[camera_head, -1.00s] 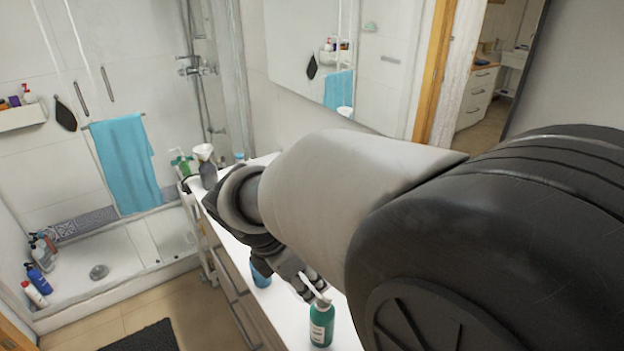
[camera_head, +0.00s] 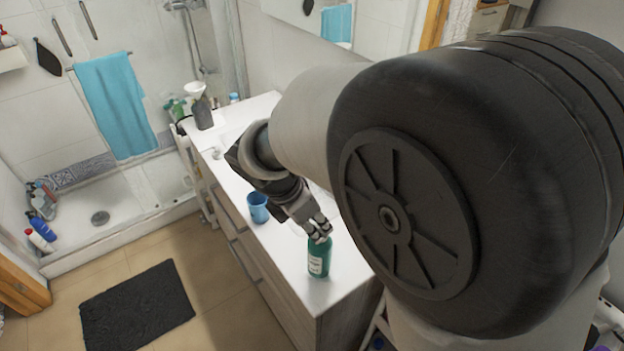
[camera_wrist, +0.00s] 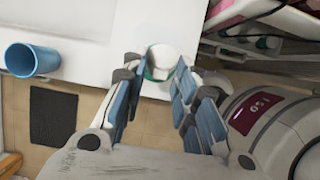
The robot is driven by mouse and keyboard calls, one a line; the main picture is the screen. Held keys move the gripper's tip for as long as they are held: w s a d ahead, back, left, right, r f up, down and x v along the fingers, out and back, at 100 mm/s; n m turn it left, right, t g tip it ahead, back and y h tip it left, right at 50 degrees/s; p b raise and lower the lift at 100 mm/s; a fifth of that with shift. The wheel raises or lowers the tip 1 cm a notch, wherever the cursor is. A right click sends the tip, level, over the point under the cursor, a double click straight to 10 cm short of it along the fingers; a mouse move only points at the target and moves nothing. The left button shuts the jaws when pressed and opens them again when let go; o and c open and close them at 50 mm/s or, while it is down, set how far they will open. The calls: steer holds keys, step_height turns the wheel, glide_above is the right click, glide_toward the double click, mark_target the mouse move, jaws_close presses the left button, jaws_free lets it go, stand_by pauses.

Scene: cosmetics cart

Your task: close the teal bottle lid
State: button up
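The teal bottle (camera_head: 319,262) stands upright on the white counter, near its front right end in the head view. Its label faces the camera. My gripper (camera_head: 319,232) is at the top of the bottle, pointing down, and its fingertips partly hide the lid there. In the wrist view the white lid (camera_wrist: 163,58) shows between and just beyond the fingertips, with a little teal at its lower edge. My gripper (camera_wrist: 157,80) is open there, with one finger on each side and a gap at the left finger. I cannot tell whether the right finger touches the lid.
A blue cup (camera_head: 257,208) stands on the white counter (camera_head: 290,283), left of the bottle; it also shows in the wrist view (camera_wrist: 33,60). A grey bottle (camera_head: 202,112) stands at the counter's far end. A dark mat (camera_head: 138,308) lies on the floor.

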jaws_close()
steer(key=shift+a+f, duration=0.1)
steer(key=c, duration=0.5)
jaws_free()
steer(key=shift+s+a+f+t+h+b, duration=0.3)
steer(key=shift+t+h+b, duration=0.3)
steer(key=shift+h+b, duration=0.25)
steer(key=o, duration=0.9)
steer(key=shift+c, duration=0.2)
steer(key=v, duration=1.2)
steer(key=shift+w+r, duration=0.1)
steer(key=shift+w, duration=0.05)
steer(key=shift+c, duration=0.5)
